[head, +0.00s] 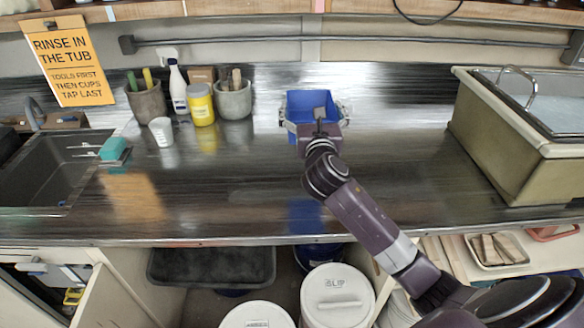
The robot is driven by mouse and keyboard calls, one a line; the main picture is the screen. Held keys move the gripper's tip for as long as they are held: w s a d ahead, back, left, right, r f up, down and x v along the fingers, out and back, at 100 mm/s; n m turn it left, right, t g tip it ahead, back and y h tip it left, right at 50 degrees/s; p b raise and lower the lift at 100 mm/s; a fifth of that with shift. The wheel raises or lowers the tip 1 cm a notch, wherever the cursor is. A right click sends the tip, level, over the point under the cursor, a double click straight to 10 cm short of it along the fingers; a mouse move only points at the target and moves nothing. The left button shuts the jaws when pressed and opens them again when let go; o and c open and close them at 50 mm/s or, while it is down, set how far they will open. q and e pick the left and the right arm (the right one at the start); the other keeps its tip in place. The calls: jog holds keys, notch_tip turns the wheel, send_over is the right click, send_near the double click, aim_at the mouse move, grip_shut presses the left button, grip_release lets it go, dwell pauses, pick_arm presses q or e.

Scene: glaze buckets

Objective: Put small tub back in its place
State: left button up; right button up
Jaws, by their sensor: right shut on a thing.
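The small blue tub (298,103) is over the back middle of the steel counter. Its open top faces up. My right gripper (318,122) is at the tub's near wall, shut on it. My wrist hides part of the near wall and the tub's underside, so I cannot tell whether the tub rests on the counter or hangs just above it. My left gripper is not in view.
To the left stand pots of tools (234,100), a yellow jar (200,106), a white bottle (178,88) and a white cup (161,131). A sink (42,172) is at far left, a large basin (500,140) at right. Lidded buckets (338,296) stand below.

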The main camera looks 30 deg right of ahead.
notch_tip(320, 180, down, 18)
jog(key=b, duration=0.3)
jog(key=shift+s, duration=0.1)
jog(key=shift+f, duration=0.3)
jog(key=o, duration=0.9)
jog(key=shift+f+b, duration=0.2)
jog(key=shift+b, duration=0.15)
jog(key=shift+o, duration=1.4)
jog(key=shift+r, duration=0.2)
